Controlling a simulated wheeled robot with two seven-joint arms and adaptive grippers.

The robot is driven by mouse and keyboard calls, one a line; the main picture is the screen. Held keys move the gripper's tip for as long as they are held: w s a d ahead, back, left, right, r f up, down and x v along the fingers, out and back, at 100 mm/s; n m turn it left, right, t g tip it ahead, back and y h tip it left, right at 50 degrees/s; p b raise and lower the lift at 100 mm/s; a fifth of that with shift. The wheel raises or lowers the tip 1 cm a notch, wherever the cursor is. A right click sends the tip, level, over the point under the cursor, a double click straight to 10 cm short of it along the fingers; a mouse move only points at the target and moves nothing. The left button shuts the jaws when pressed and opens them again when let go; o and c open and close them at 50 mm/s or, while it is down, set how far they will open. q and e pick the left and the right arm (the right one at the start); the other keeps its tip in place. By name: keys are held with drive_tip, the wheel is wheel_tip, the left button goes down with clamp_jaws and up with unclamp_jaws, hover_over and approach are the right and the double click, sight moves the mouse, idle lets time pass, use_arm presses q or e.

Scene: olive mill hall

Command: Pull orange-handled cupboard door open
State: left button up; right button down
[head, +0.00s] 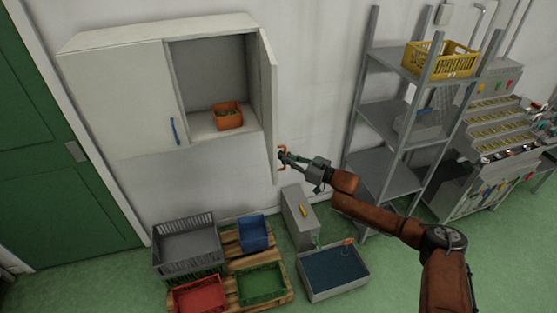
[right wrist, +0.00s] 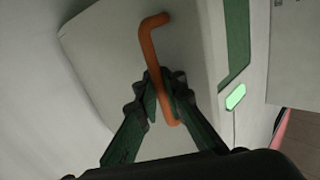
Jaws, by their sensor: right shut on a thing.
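The white wall cupboard (head: 120,101) hangs at the upper left in the head view. Its right door (head: 268,100) stands swung wide open, seen nearly edge-on, and shows pale in the right wrist view (right wrist: 110,62). The orange handle (head: 283,160) is on that door's outer face near its lower end. My right gripper (head: 284,157) is shut on the orange handle; in the right wrist view the green fingers close around the handle (right wrist: 153,50) near its lower end. The left door, with a blue handle (head: 174,131), is closed. My left gripper is not in view.
An orange crate (head: 229,122) stands inside the open compartment. Below are a grey crate (head: 187,247), other coloured crates on a pallet and a grey basin (head: 334,293). A metal shelf rack (head: 385,113) stands right of the gripper. A green door (head: 55,190) is at far left.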

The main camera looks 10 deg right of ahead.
drive_tip(key=shift+s+f, duration=0.15)
drive_tip(key=shift+f, duration=0.15)
drive_tip(key=c, duration=2.4)
unclamp_jaws()
drive_tip(key=shift+o, duration=0.3)
drive_tip(key=shift+s+d+r, duration=0.1)
drive_tip(key=shift+s+r, duration=0.05)
drive_tip(key=shift+r, duration=0.1)
drive_tip(key=shift+d, duration=0.25)
drive_tip(key=v, duration=1.1)
drive_tip(key=shift+s, duration=0.3)
drive_tip(key=shift+d, duration=0.1)
